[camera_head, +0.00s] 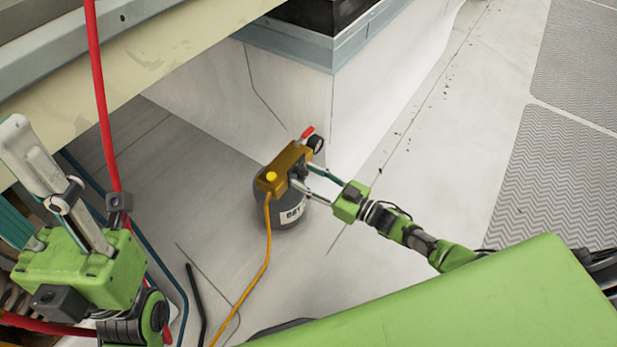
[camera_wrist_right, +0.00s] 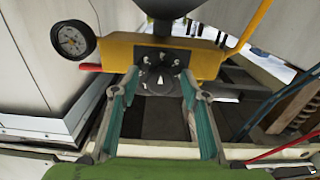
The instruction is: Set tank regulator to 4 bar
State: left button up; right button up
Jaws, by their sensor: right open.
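A dark grey tank (camera_head: 288,212) with a white label stands on the floor beside the white block. Its yellow-brass regulator (camera_head: 284,164) sits on top and also shows in the right wrist view (camera_wrist_right: 120,52). A dark round knob (camera_wrist_right: 157,82) faces my right wrist camera. My right gripper (camera_head: 302,176) is open, its fingers at either side of the knob; contact cannot be told. My left gripper (camera_head: 12,158) is at the left, away from the tank; its jaw opening is unclear.
A red handle (camera_head: 307,132) sticks out near the gauge. A yellow hose (camera_head: 267,240) runs from the regulator toward me. A red cable (camera_head: 101,90) hangs near my left gripper. The white block (camera_head: 365,95) is close behind the tank.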

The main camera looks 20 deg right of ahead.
jog(key=v, duration=1.2)
